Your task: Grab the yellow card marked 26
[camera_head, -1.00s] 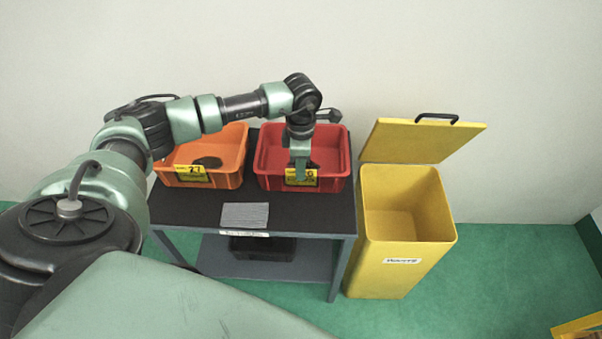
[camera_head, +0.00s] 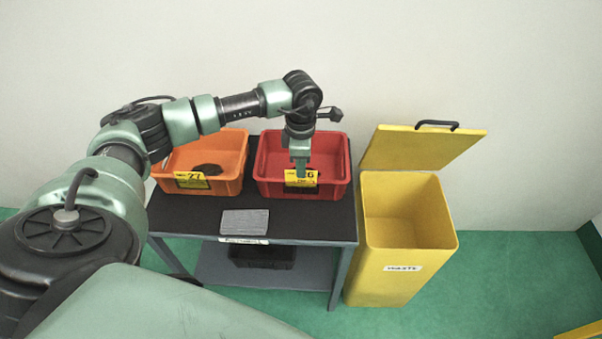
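A yellow card (camera_head: 309,179) is on the front wall of the red bin (camera_head: 342,186). A "6" shows at its right end; the middle of the card is hidden behind my gripper. My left gripper (camera_head: 300,172) points down at the card, in front of it in this view. I cannot tell whether its fingers touch the card or are closed on it. My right gripper is not in view.
An orange bin (camera_head: 232,186) with a yellow card marked 27 (camera_head: 190,180) stands to the left on the dark-topped table (camera_head: 320,222). A grey block (camera_head: 245,222) lies in front. A yellow waste bin (camera_head: 400,275) with its lid open stands right of the table.

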